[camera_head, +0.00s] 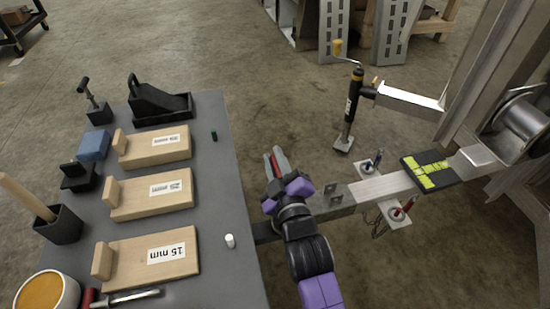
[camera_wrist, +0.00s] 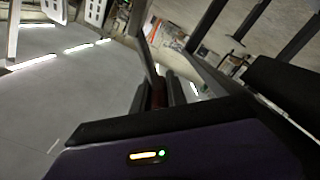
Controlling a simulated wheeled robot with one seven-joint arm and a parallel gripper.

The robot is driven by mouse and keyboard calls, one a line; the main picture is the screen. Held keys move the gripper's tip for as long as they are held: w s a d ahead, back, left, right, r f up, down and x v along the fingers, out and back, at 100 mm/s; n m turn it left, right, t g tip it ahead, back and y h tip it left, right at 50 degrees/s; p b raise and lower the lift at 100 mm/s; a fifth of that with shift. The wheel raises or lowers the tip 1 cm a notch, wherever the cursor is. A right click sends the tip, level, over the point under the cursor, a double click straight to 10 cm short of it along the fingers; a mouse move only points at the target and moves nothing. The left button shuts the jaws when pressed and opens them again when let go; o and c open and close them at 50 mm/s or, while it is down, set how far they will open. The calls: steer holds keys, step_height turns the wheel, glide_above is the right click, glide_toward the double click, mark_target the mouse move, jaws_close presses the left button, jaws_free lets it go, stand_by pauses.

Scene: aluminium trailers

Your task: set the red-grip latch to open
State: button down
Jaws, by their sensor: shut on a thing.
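The red-grip latch (camera_head: 274,164) shows as a red strip beside grey metal, near the end of the trailer's drawbar (camera_head: 385,185). My purple and black gripper (camera_head: 281,178) is shut on the red grip, in the middle of the head view. In the wrist view the dark red grip (camera_wrist: 158,93) stands between the dark fingers of my gripper (camera_wrist: 161,98). My gripper and wrist hide much of the latch and the coupler under them. I cannot tell the latch's exact angle.
A grey table (camera_head: 222,190) with wooden blocks (camera_head: 150,193), a black cup (camera_head: 60,226) and small tools stands close on the left. A jack with a yellow handle (camera_head: 352,105) rises beyond the drawbar. Red and blue connectors (camera_head: 401,211) sit beside the drawbar. Open floor lies behind.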

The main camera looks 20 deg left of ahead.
steer(key=shift+s+a+f, duration=0.15)
steer(key=shift+a+f, duration=0.05)
steer(key=shift+f, duration=0.05)
steer(key=c, duration=1.3)
jaws_free()
steer(key=shift+r, duration=0.1)
steer(key=shift+d, duration=0.1)
steer(key=shift+s+d, duration=0.15)
steer(key=v, duration=0.7)
steer(key=shift+s+p, duration=0.2)
steer(key=shift+p, duration=0.15)
